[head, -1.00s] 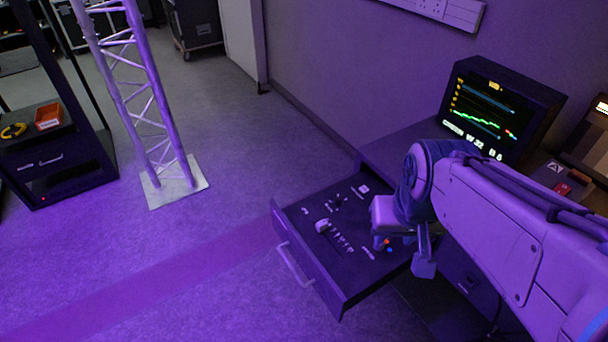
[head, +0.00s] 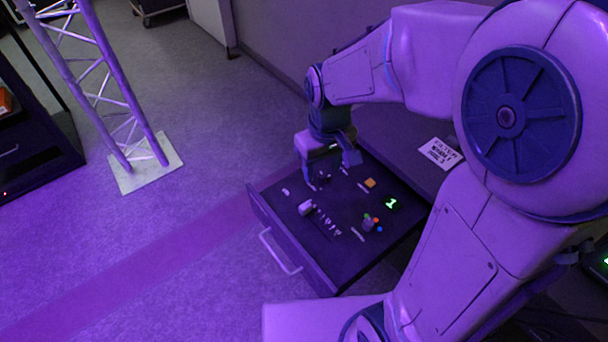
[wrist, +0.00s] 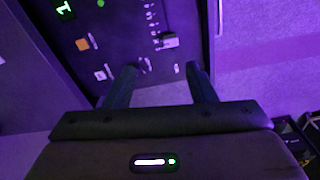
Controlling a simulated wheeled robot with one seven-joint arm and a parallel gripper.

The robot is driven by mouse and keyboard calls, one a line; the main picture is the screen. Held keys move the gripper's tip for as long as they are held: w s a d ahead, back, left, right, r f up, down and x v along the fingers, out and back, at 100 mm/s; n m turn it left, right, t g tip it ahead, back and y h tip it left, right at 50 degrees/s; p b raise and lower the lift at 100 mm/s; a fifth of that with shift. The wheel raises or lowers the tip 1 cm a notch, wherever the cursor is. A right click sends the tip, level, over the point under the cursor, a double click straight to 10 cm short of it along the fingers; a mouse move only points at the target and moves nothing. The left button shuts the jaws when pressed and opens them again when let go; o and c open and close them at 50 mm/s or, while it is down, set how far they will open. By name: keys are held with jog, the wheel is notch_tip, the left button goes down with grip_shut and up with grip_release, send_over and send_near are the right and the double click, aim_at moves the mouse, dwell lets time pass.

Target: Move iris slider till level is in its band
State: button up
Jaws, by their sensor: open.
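An open drawer (head: 290,250) carries a dark control panel. A pale block-like knob (head: 306,208) beside a row of small pale marks (head: 328,224) looks like a slider; I cannot tell whether it is the iris slider. The knob also shows in the wrist view (wrist: 169,41). My gripper (head: 318,186) is open and empty above the panel's far left part. In the wrist view my fingertips (wrist: 161,78) are apart, with small dark fittings (wrist: 145,65) just beyond them. No level band is readable now.
The panel also has a lit green digit (head: 391,203), an orange square (head: 369,183) and a cluster of coloured knobs (head: 370,222). A printed card (head: 440,152) lies behind the drawer. A truss tower (head: 105,90) stands left; the floor between is clear.

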aim_at(308, 208)
jog(key=shift+n+g, duration=0.3)
jog(key=shift+n, duration=0.5)
jog(key=a+f, duration=0.1)
jog(key=f, duration=0.5)
jog(key=w+a+f+b, duration=0.1)
jog(key=f, duration=0.5)
jog(key=w+a+f, duration=0.1)
jog(key=f, duration=0.5)
jog(key=shift+w+a, duration=0.1)
jog(key=shift+a, duration=0.05)
grip_shut()
jog(key=shift+s+d+b, duration=0.2)
jog(key=shift+s+b, duration=0.1)
jog(key=shift+b, duration=0.25)
jog(key=shift+s+d, duration=0.1)
jog(key=shift+s, duration=0.05)
grip_release()
jog(key=shift+r, duration=0.1)
